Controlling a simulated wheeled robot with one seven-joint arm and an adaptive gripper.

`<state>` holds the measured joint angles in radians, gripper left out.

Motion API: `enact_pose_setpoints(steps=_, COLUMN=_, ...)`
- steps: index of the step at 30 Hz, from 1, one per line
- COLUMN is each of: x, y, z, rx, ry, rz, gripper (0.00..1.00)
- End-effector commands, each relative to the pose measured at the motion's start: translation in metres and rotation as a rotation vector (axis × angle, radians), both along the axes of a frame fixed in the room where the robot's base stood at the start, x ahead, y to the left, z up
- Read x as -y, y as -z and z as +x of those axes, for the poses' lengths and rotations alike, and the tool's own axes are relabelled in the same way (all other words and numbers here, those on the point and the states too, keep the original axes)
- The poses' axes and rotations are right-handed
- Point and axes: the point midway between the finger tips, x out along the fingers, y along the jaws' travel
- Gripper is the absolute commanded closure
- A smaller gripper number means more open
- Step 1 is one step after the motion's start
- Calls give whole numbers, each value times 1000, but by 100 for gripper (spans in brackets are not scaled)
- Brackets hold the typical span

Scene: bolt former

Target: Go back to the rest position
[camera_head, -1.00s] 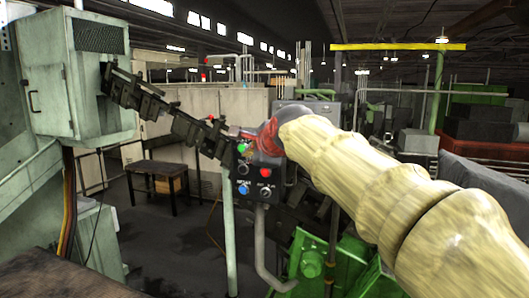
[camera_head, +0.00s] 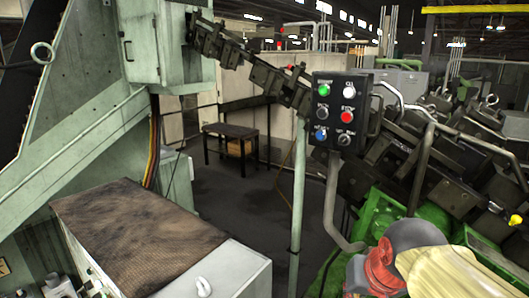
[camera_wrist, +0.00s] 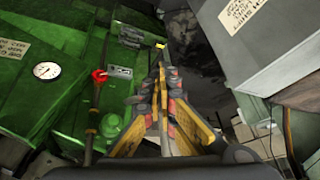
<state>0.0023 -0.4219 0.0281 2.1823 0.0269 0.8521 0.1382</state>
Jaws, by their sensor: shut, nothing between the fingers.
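My gripper (camera_wrist: 160,66) points away from the camera in the wrist view, with its fingers together and nothing between them. It hangs in the air between a green machine body on the left and a grey cabinet on the right. In the head view my arm's red and cream links show at the bottom right corner, below the control box. The gripper itself is outside the head view.
A control box (camera_head: 342,112) with lit buttons stands on a post, close above my arm. A cabinet with a brown mat (camera_head: 140,235) is at lower left. A green machine with a red valve handle (camera_wrist: 99,76) is close to the gripper's left. A small table (camera_head: 230,140) stands farther back.

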Motion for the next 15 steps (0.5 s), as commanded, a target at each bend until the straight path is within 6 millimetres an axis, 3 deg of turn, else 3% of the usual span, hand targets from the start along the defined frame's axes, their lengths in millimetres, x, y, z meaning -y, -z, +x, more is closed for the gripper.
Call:
enact_pose_setpoints(steps=1, x=1, y=38, z=-24, rx=-22, ry=-42, rz=-26, gripper=100)
enact_pose_setpoints(steps=3, x=2, y=76, z=-54, rx=-49, ry=-96, rz=-58, gripper=100)
enact_pose_setpoints(steps=9, x=5, y=164, z=-118, rx=-77, ry=-136, rz=-88, gripper=100)
enact_pose_setpoints(steps=12, x=5, y=189, z=-133, rx=-57, ry=-134, rz=-91, gripper=100)
enact_pose_setpoints(steps=15, x=5, y=196, z=-136, rx=-25, ry=-132, rz=-93, gripper=100)
